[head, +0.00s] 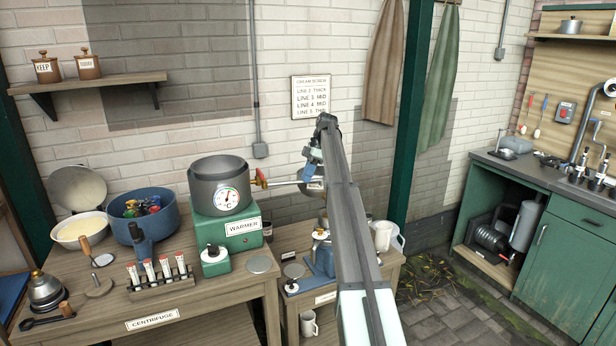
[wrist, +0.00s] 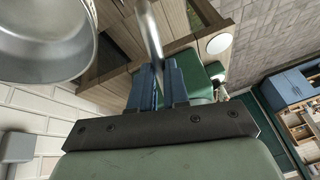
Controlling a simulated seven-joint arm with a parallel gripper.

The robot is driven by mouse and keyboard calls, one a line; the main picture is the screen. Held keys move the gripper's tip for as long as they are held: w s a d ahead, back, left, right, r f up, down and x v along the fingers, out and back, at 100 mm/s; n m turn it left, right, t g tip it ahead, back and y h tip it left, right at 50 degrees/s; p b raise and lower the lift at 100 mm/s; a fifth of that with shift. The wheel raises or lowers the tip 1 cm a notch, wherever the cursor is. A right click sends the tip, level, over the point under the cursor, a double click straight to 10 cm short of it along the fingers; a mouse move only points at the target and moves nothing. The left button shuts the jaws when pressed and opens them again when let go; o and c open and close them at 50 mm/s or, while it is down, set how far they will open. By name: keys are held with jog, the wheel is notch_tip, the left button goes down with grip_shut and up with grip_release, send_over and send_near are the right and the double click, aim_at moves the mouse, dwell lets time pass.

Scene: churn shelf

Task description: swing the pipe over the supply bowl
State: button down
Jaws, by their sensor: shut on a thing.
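The silver pipe (head: 283,183) reaches right from the brass tap on the grey warmer pot (head: 217,190), which has a round dial. My gripper (head: 313,178) is at the pipe's right end, partly hidden by my own arm. In the wrist view my gripper's blue fingers (wrist: 163,82) are shut around the pipe (wrist: 149,32). A metal bowl (head: 323,217) on the lower right table is mostly hidden behind my arm; I cannot tell whether it is the supply bowl or whether the pipe is over it.
The pot stands on a green warmer (head: 228,226). A blue pot (head: 150,217) and a cream bowl (head: 83,228) stand to its left. A rack of tubes (head: 160,274) is in front. The wall behind is close.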

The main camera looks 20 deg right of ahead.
jog(key=c, duration=1.1)
grip_release()
jog(key=shift+s+a+m, duration=0.15)
jog(key=shift+s+m, duration=0.15)
jog(key=shift+s, duration=0.25)
jog(key=s+a+m+t+h, duration=0.3)
jog(key=s+a+m+t, duration=0.2)
jog(key=s+a+m, duration=0.8)
jog(key=w+a+m+h, duration=0.2)
jog(key=a+m, duration=0.5)
jog(key=a, duration=0.2)
jog(key=v, duration=1.3)
jog(key=shift+s+d+t, duration=0.3)
jog(key=shift+s+d, duration=0.1)
jog(key=shift+c, duration=0.3)
